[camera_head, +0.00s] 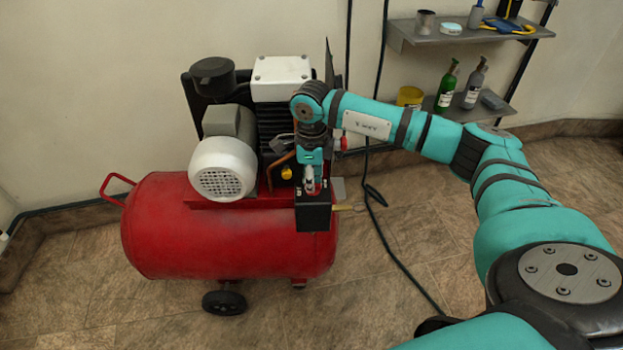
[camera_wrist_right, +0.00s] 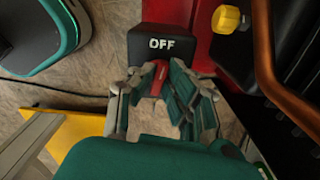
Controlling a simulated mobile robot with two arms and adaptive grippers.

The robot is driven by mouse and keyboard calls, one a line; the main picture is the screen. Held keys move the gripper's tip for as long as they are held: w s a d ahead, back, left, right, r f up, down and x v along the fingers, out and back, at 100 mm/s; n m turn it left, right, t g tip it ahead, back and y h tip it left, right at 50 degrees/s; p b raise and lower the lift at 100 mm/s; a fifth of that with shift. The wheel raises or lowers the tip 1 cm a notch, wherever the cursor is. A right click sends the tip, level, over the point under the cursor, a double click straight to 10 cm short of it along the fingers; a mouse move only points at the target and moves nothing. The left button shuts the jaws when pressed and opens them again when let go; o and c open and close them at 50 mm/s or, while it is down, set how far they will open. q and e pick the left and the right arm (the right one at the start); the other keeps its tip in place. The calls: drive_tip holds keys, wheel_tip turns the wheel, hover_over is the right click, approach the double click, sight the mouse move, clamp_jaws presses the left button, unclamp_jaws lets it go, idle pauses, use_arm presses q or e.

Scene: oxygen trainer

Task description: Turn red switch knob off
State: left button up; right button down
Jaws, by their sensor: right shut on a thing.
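The red switch knob (camera_wrist_right: 160,76) sits on a black switch box with a white "OFF" label (camera_wrist_right: 172,43) in the right wrist view. In the head view the black box (camera_head: 313,217) is at the front right of the red compressor tank (camera_head: 230,245). My right gripper (camera_wrist_right: 163,86) is shut on the red knob, with a finger on each side of it. In the head view the right gripper (camera_head: 311,187) reaches down onto the box from above and hides most of the knob. My left gripper is not in view.
A yellow knob (camera_wrist_right: 226,19) and a copper pipe (camera_wrist_right: 268,60) are close by the box. A white-and-grey motor (camera_head: 223,165) stands on the tank. A black cable (camera_head: 385,235) runs over the floor. Shelves (camera_head: 470,35) with bottles hang at the right.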

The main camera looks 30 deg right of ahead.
drive_tip(key=shift+n, duration=1.1)
drive_tip(key=c, duration=1.4)
unclamp_jaws()
drive_tip(key=shift+o, duration=0.2)
wheel_tip(320, 180, up, 12)
